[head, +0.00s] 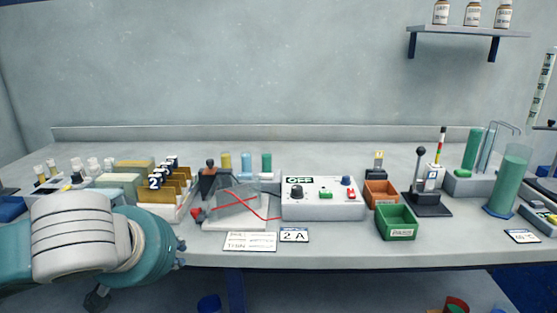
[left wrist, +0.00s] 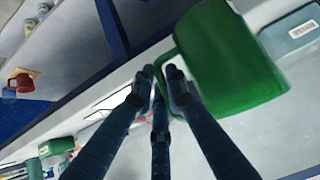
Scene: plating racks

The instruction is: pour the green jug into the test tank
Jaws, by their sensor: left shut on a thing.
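The green jug (left wrist: 225,60) is large and tilted in the left wrist view, with its handle (left wrist: 165,58) towards my left gripper (left wrist: 163,88). The fingers are closed around the lower part of the handle. In the head view my left wrist and arm are at the lower left, in front of the bench; the jug does not show there. The test tank (head: 236,206) seems to be the clear box on a white base near the bench's front edge, right of my left arm. My right gripper is not in view.
A power supply (head: 325,200) reading OFF stands right of the tank, with a red wire between them. Cards (head: 250,241) lie in front. A rack of brown cards (head: 165,195) stands left of the tank. An orange bin (head: 381,194) and a green bin (head: 397,222) stand farther right.

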